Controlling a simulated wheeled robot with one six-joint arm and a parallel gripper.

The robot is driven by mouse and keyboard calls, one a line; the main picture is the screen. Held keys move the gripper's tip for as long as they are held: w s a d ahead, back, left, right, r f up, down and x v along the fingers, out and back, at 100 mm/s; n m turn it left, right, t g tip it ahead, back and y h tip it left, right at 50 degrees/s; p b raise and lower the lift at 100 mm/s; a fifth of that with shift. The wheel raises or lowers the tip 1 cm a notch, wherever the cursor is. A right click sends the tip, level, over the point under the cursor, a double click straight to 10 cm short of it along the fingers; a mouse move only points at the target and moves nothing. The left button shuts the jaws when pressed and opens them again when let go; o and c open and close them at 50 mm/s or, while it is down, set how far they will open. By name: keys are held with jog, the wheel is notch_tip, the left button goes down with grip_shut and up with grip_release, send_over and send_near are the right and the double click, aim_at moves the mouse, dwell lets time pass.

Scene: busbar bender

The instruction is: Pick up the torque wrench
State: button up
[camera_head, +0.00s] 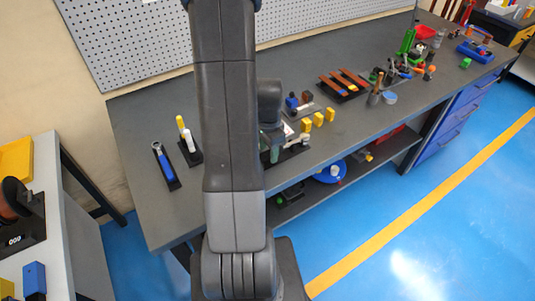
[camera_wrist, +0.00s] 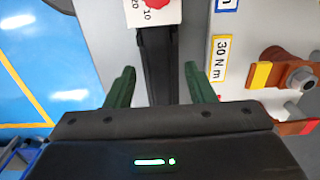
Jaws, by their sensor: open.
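My gripper (camera_wrist: 160,85) is open, its two green fingers pointing down over the bench. In the wrist view a long dark bar (camera_wrist: 157,60) runs between the fingers, with a gap on each side. It looks like part of the torque wrench, but I cannot tell for sure. A white plate (camera_wrist: 152,12) marked 20 and 10, with a red spot, lies at its far end. In the head view my arm hides most of this place. A blue-handled tool (camera_head: 164,166) lies on a dark holder at the bench's left end.
A 30 N m label (camera_wrist: 222,58) and a copper-coloured part with a bolt (camera_wrist: 300,78) lie right of the fingers. The grey bench (camera_head: 140,130) also carries yellow blocks (camera_head: 306,125) and copper bars (camera_head: 340,82). A pegboard (camera_head: 130,45) stands behind.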

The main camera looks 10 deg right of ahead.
jog(key=shift+f, duration=1.25)
grip_shut()
jog(key=shift+r, duration=0.1)
